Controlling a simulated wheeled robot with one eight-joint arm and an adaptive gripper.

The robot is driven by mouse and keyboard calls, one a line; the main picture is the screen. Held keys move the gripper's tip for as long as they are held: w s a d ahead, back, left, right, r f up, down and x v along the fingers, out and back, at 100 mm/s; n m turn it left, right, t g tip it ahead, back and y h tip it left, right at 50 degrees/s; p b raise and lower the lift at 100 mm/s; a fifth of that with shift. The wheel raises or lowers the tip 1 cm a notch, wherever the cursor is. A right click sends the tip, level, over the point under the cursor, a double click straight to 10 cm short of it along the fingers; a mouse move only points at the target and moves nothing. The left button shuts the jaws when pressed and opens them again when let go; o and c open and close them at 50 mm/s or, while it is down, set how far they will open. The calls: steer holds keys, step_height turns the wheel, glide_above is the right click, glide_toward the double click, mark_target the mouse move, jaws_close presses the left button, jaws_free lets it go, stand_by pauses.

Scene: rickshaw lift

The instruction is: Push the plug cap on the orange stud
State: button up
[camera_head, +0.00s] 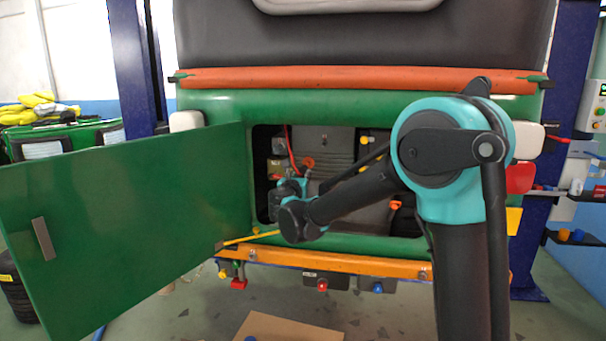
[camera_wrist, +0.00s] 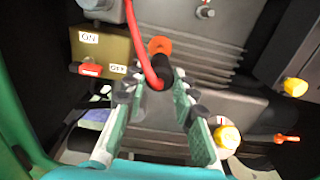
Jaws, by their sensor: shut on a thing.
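My gripper (camera_wrist: 158,80) is shut on the black plug cap (camera_wrist: 166,66), which has a red cable bending up from it. The orange stud (camera_wrist: 160,45) shows as an orange disc just beyond the cap, partly covered by it. Whether the cap touches the stud or is a little apart, I cannot tell. In the head view my gripper (camera_head: 298,182) reaches into the open green compartment, and the orange stud (camera_head: 308,162) shows just above and right of it. The cap is hard to make out there.
A box with ON and OFF labels and a red switch (camera_wrist: 90,69) sits left of the cap. Yellow knobs (camera_wrist: 228,137) stand at the right. The green door (camera_head: 130,205) is swung open to the left. A yellow rod (camera_head: 250,238) lies at the compartment's lower edge.

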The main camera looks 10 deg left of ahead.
mark_target(305, 168)
steer(key=shift+w+d, duration=0.1)
steer(key=shift+w, duration=3.5)
stand_by(2.9)
steer(key=o, duration=1.1)
steer(key=shift+c, duration=0.4)
